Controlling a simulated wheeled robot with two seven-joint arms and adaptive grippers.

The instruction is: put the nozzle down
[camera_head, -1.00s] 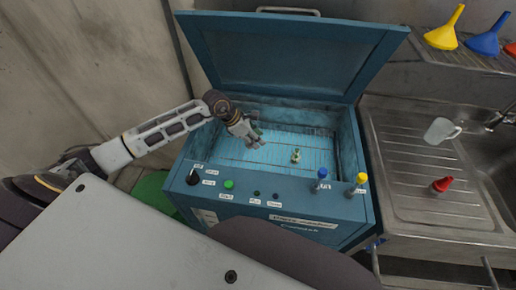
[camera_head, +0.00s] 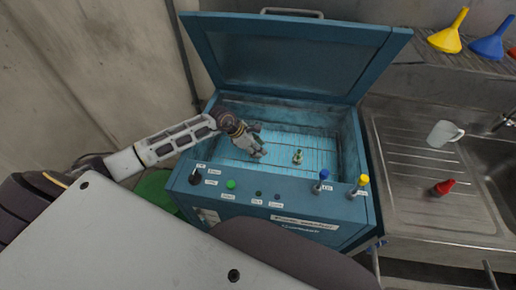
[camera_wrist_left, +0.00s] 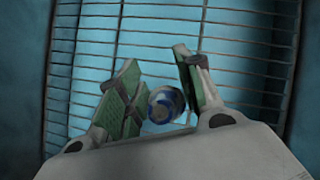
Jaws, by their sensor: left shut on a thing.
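My left gripper (camera_head: 258,143) reaches down into the open blue cabinet (camera_head: 275,213), above its wire rack (camera_head: 270,155). In the left wrist view its green-padded fingers (camera_wrist_left: 160,88) are shut on a small round blue and white piece, which I take to be the nozzle (camera_wrist_left: 166,103). The fingers hide the nozzle in the head view. Whether it touches the rack is not clear. A small green and brass fitting (camera_head: 298,157) stands on the rack, right of the gripper. My right gripper is not in view.
The cabinet's lid (camera_head: 295,62) stands open behind. Its front panel carries a blue-topped valve (camera_head: 322,180) and a yellow-topped valve (camera_head: 360,184). The rack's right part is free. A sink counter (camera_head: 405,195) holds a mug (camera_head: 443,133) and a red funnel (camera_head: 444,187).

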